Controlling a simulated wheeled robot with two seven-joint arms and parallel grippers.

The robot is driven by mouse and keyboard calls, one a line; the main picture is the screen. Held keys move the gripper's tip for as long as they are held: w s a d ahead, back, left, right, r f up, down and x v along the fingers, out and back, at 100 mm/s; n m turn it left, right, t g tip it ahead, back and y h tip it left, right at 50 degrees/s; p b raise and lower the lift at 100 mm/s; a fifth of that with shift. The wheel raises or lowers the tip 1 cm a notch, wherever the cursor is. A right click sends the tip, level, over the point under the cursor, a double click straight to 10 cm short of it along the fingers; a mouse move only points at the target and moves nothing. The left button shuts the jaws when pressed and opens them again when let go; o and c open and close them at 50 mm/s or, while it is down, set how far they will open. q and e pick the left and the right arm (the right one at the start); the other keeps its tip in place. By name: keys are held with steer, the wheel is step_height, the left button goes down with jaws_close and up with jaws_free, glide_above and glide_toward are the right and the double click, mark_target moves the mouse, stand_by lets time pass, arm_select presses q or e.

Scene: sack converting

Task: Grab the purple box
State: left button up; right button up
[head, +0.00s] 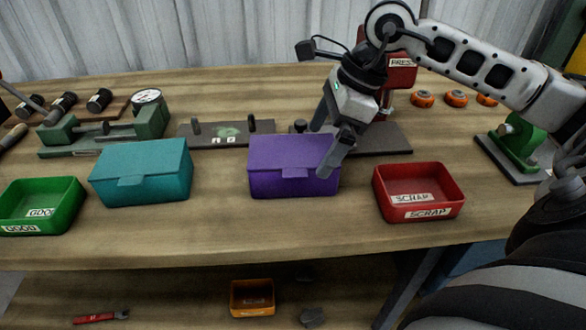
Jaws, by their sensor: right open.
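The purple box (283,168) stands closed on the wooden table, in the middle of the head view, with a small tab at the front of its lid. My right gripper (323,150) comes in from the upper right and is open. One finger hangs in front of the box's right end, and the other shows behind its upper right edge. I cannot tell whether either finger touches the box. My left gripper is not in view.
A teal box (141,175) and a green GOOD bin (62,192) stand to the left. A red SCRAP bin (440,177) stands close on the right. A dark plate fixture (219,141) lies behind. The table's front edge is clear.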

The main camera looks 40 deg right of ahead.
mark_target(318, 149)
steer(key=x, duration=0.5)
steer(key=shift+w+d+f, duration=0.1)
steer(key=shift+d+f, duration=0.05)
steer(key=shift+d, duration=0.15)
steer(key=c, duration=1)
steer(key=shift+c, duration=0.2)
steer(key=shift+r, duration=0.2)
